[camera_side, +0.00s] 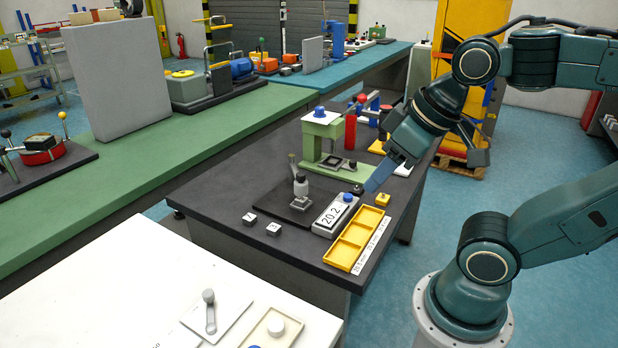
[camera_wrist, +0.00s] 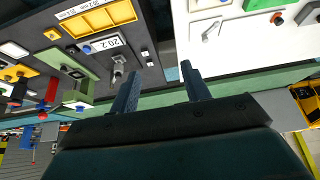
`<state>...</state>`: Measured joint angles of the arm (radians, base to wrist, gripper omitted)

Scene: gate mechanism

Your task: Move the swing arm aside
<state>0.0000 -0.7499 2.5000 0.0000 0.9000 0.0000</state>
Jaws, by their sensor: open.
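A grey lever with a round knob at one end, which looks like the swing arm (camera_side: 210,312), lies on a pale square plate (camera_side: 232,303) on the white table. It also shows in the wrist view (camera_wrist: 211,32). Beside it is a beige plate (camera_side: 258,335) with a round light knob (camera_side: 276,327). My gripper (camera_side: 375,182) is over the dark bench, well away from the lever. In the wrist view my gripper (camera_wrist: 160,87) has its two fingers spread with nothing between them.
The dark bench holds a box reading 20.2 (camera_side: 332,216), a yellow tray (camera_side: 355,240), a green press (camera_side: 322,140) and a small grey stand with a lever (camera_side: 300,190). The white table (camera_side: 120,275) has much bare surface around the plates.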

